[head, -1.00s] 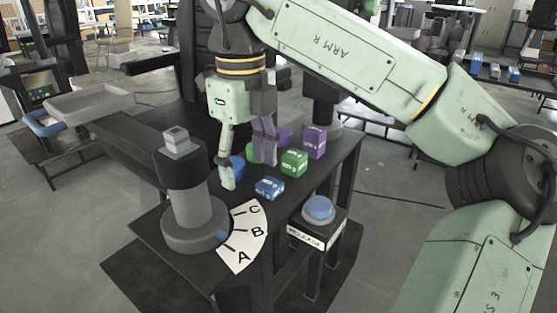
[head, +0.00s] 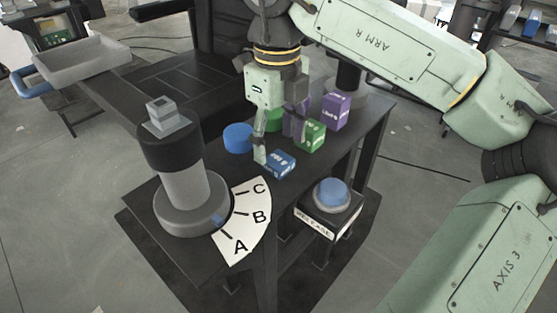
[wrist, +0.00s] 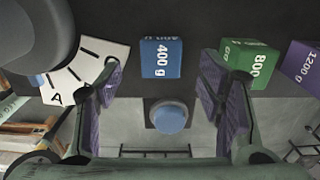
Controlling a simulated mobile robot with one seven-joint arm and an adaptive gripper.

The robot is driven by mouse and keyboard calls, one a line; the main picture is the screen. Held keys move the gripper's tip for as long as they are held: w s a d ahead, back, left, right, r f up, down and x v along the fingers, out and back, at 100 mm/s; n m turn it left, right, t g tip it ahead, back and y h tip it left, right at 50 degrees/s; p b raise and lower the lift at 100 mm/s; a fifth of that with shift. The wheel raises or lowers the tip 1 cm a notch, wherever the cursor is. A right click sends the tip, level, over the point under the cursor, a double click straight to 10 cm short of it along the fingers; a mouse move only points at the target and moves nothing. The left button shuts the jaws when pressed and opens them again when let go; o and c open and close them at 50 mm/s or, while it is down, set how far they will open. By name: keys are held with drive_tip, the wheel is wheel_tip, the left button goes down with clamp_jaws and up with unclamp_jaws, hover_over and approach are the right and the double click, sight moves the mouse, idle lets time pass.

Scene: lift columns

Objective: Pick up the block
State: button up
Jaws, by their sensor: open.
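A blue block (head: 280,164) marked 400 g lies near the front edge of the dark table. In the wrist view the blue block (wrist: 161,58) sits centred between my fingers, beyond their tips. A green block (head: 311,136), marked 800 in the wrist view (wrist: 249,62), stands behind it to the right. A purple block (head: 336,110), marked 1200 g in the wrist view (wrist: 301,62), is farther back. My gripper (head: 277,148) is open and empty, pointing down just behind and above the blue block. I cannot tell its exact height.
A grey post with a black collar (head: 172,150) stands at left beside a white A-B-C dial (head: 245,222). A blue button (head: 332,193) on a release box is in front at right. A blue cylinder (head: 238,138) and a green one stand near my fingers.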

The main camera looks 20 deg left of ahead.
sight(279, 159)
wheel_tip(279, 159, down, 4)
drive_tip(key=shift+d+f+p, duration=0.1)
drive_tip(key=shift+p, duration=0.3)
drive_tip(key=shift+c, duration=0.3)
clamp_jaws()
